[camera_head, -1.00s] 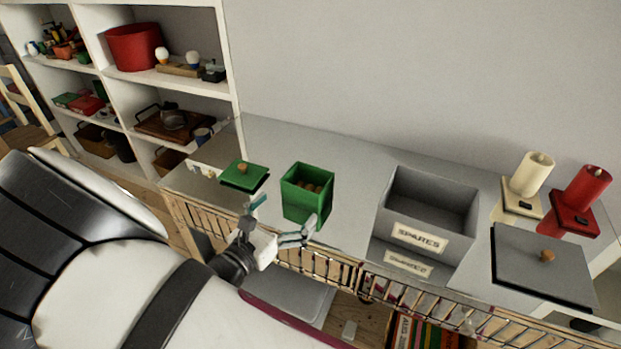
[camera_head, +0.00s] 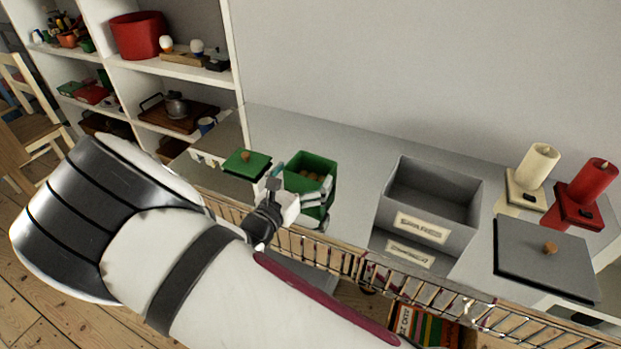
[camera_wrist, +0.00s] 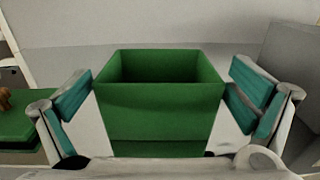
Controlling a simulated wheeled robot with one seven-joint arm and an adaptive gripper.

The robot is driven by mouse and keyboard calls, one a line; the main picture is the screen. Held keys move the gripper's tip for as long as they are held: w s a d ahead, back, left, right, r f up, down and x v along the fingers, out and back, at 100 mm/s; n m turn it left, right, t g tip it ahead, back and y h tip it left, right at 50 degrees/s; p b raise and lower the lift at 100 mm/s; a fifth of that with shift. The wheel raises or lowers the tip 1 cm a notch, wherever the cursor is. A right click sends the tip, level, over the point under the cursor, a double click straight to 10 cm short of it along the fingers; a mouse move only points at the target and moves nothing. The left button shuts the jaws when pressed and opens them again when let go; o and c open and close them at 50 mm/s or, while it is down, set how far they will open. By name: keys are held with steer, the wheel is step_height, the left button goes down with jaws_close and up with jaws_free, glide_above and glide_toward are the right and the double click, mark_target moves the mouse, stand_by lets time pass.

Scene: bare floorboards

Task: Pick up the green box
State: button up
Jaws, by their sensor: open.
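The green box (camera_head: 316,164) is an open-topped box on the grey counter, with several brownish round items inside in the head view. In the wrist view the green box (camera_wrist: 160,120) stands upright in the middle, between the two fingers. My gripper (camera_head: 301,192) is at the near side of the box; in the wrist view my gripper (camera_wrist: 160,108) is open, with one teal-padded finger on each side of the box. Whether the pads touch the box I cannot tell. The arm and fingers hide the box's lower front in the head view.
A green lid (camera_head: 246,164) with a round knob lies left of the box. A grey bin (camera_head: 452,228) labelled SPARES stands to the right, then a grey lid (camera_head: 530,262), a cream lamp-like item (camera_head: 536,165) and a red one (camera_head: 592,185). A wire rail (camera_head: 345,262) runs along the counter's front.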

mark_target(318, 157)
steer(key=x, duration=0.3)
steer(key=shift+w+d, duration=0.1)
steer(key=shift+w, duration=0.3)
steer(key=shift+c, duration=0.6)
steer(key=c, duration=0.8)
steer(key=shift+o, duration=0.2)
steer(key=shift+r, duration=0.1)
